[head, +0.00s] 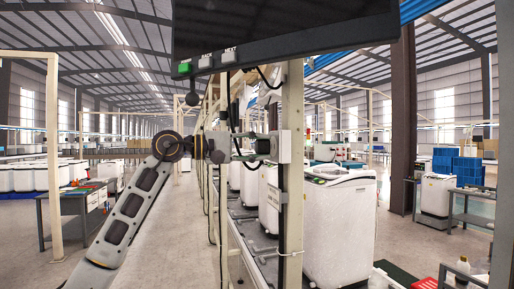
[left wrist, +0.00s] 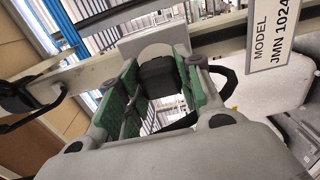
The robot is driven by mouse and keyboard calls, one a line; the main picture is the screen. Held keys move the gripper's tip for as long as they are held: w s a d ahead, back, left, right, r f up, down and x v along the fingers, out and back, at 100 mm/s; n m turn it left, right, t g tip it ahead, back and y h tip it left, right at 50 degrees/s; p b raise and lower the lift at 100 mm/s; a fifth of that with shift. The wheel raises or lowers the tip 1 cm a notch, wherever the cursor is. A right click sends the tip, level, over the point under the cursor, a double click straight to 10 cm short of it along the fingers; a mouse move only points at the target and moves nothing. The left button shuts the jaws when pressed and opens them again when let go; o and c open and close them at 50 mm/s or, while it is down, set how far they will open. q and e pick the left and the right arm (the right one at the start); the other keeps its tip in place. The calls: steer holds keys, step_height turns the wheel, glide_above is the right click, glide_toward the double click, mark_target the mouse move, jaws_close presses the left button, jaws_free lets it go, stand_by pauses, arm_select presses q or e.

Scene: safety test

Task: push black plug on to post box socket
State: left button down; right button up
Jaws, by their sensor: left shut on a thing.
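My left gripper (head: 246,149) reaches in from the left toward the cream post (head: 294,95), and it shows in the left wrist view (left wrist: 160,78) with its green-padded fingers either side of the black plug. It is shut on the black plug (left wrist: 159,73). The post box socket (head: 283,146) is a light grey box on the post. In the left wrist view a pale box (left wrist: 152,40) lies directly beyond the plug. The plug's front is at or very near the box; I cannot tell whether it is seated. My right gripper is not in view.
A dark monitor (head: 280,30) hangs above the gripper. Black cables hang by the post. White washing machines (head: 340,225) stand on the line to the right. A sign reading MODEL JMN 1024 (left wrist: 272,45) is near the gripper. The aisle floor (head: 165,220) is clear.

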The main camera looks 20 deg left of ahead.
arm_select(q)
steer(key=shift+w+d, duration=0.3)
steer(key=shift+d, duration=0.2)
stand_by(2.6)
steer(key=c, duration=0.9)
jaws_free()
steer(key=shift+a, duration=0.1)
steer(key=v, duration=1.2)
